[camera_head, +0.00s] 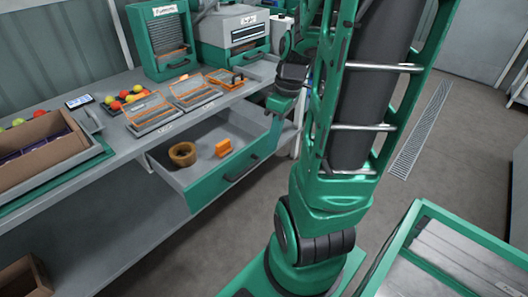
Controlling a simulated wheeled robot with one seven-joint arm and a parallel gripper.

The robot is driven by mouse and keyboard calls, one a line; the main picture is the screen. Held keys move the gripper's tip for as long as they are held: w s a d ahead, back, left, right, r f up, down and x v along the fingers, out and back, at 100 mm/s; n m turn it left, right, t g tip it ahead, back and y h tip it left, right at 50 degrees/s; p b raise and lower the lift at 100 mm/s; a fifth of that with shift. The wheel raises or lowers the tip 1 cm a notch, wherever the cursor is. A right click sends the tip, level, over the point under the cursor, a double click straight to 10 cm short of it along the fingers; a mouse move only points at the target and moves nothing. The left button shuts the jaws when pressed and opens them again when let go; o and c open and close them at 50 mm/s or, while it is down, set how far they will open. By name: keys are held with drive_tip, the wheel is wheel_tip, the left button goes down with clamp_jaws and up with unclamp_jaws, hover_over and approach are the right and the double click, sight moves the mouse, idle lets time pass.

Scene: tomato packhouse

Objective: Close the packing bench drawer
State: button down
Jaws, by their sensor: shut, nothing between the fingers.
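The packing bench drawer (212,188) stands pulled out below the bench top, with a green front and a dark handle (241,169). A brown ring-shaped roll (182,154) and an orange block (223,147) lie inside it. My gripper (279,105) is small in the picture, above and beyond the drawer's right front corner. It is shut with nothing visibly held. My arm hides part of the area to its right, and I cannot tell whether the gripper touches the drawer.
A green-rimmed cart (450,225) stands at the lower right. Floor (150,258) is clear in front of the drawer.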

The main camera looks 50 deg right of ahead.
drive_tip(key=w+d+f+n+t+y, duration=0.1)
drive_tip(key=w+d+f+n+t, duration=0.1)
drive_tip(key=d+f+n, duration=0.4)
drive_tip(key=w+d+f+n+t+y, duration=0.25)
drive_tip(key=d+f+n, duration=0.25)
drive_tip(key=d+n, duration=0.25)
drive_tip(key=shift+h, duration=0.35)
drive_tip(key=shift+w+a+f, duration=0.6)
drive_tip(key=shift+w+f, duration=0.7)
drive_tip(key=shift+w, duration=0.05)
drive_tip(key=shift+w+a+f, duration=0.6)
drive_tip(key=shift+w+f, duration=0.65)
drive_tip(key=shift+w, duration=0.05)
drive_tip(key=shift+w+a+f, duration=0.6)
drive_tip(key=shift+w+f, duration=0.7)
drive_tip(key=shift+w, duration=0.05)
drive_tip(key=shift+w, duration=0.1)
